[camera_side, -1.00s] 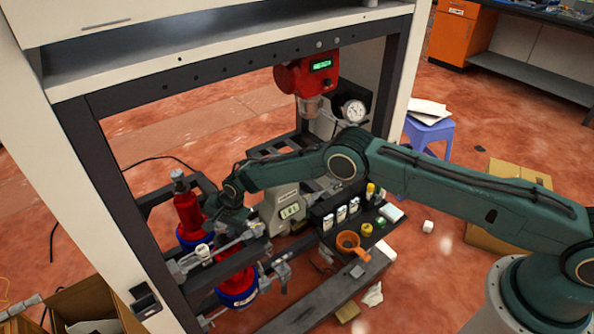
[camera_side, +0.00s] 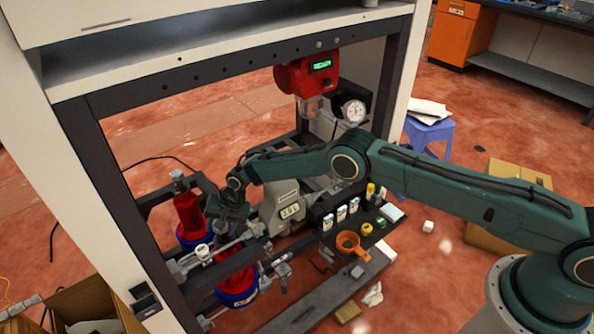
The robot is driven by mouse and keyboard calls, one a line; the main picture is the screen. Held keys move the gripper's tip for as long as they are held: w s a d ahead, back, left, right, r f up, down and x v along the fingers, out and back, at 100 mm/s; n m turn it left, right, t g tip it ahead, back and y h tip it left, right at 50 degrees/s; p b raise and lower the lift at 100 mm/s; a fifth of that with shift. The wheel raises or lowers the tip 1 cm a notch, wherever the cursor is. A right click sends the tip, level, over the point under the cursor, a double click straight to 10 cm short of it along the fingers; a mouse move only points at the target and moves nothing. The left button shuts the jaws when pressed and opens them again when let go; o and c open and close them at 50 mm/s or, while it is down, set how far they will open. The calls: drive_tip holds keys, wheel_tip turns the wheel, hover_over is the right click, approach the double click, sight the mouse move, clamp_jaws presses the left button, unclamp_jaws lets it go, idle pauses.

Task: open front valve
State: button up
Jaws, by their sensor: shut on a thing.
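Two red vessels with blue lower rims are mounted in the frame at the lower left. The rear vessel (camera_side: 188,214) stands upright, and the front vessel (camera_side: 238,284) is nearer the camera. Metal valve fittings (camera_side: 203,252) run along a bar over the front vessel. My gripper (camera_side: 225,226) reaches down between the two vessels, above the front one. It is shut on the front valve, though its fingertips are small and partly hidden. I cannot make out the angle of the valve handle.
A red stirrer head (camera_side: 305,76) hangs behind. Dark frame posts (camera_side: 95,160) enclose the left side.

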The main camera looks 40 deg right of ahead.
drive_tip(key=shift+r, duration=0.1)
drive_tip(key=shift+a+n+g+y, duration=0.1)
drive_tip(key=shift+n+g+y, duration=0.35)
drive_tip(key=shift+n, duration=1.25)
drive_tip(key=o, duration=0.8)
drive_tip(key=shift+o, duration=0.6)
drive_tip(key=shift+c, duration=0.4)
drive_tip(key=c, duration=0.7)
drive_tip(key=o, duration=0.8)
